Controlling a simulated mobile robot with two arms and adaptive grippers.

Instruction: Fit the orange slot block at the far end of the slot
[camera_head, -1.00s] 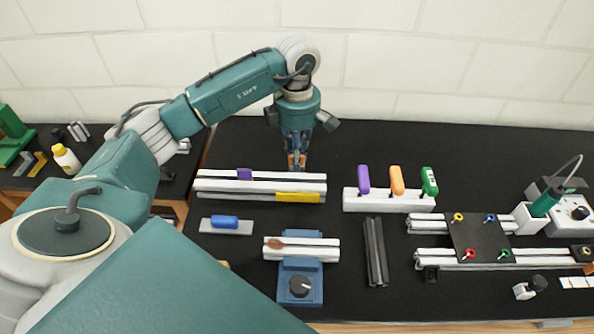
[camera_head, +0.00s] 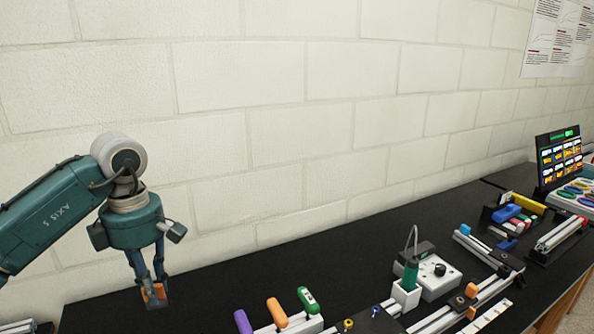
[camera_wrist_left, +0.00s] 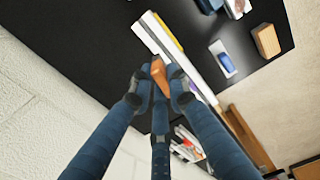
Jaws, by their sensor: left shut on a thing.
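My left gripper (camera_head: 154,293) is shut on the orange slot block (camera_head: 153,296), held at the lower left of the head view. The block also shows between the fingertips in the left wrist view (camera_wrist_left: 159,73). In that view a pale slotted rail (camera_wrist_left: 208,72) with a yellow strip (camera_wrist_left: 166,30) lies on the black bench beyond the block. The block and rail overlap in the picture; I cannot tell whether they touch. In the head view, only a pale piece at the bottom left corner may be this rail. My right gripper is not in view.
Purple, orange and green handles (camera_head: 307,299) stand in a pale holder right of my gripper. Farther right are a white station (camera_head: 438,275), more rails and a lit display (camera_head: 560,157). A brick wall (camera_head: 300,130) rises behind. A blue-handled tool (camera_wrist_left: 226,61) lies near the rail.

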